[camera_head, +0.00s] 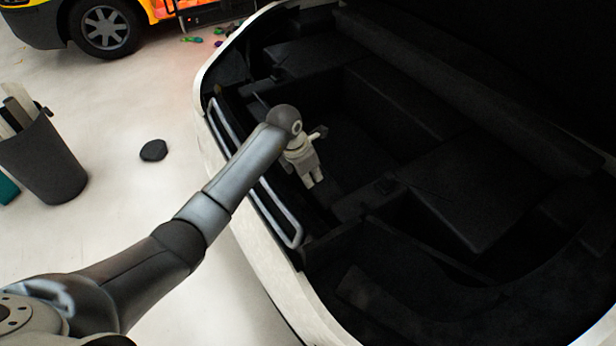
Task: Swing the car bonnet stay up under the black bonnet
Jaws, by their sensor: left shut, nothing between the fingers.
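The open car bay (400,170) is dark, with a pale body rim around it. A long light grey bar (281,214) lies low along the inside of the near left rim, partly hidden behind my left arm. I cannot tell whether it is the bonnet stay. The very dark area at the top right may be the black bonnet (540,50); its edges are lost in shadow. My left gripper (315,182) is over the bay, just inside the rim, pointing down. It is shut and holds nothing. My right gripper is out of view.
A dark bin (45,165) with rolls in it stands on the pale floor at left. A flat black object (153,150) lies near it. Another vehicle (110,25) and small coloured items (191,39) are at the back. The bay has raised black ledges.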

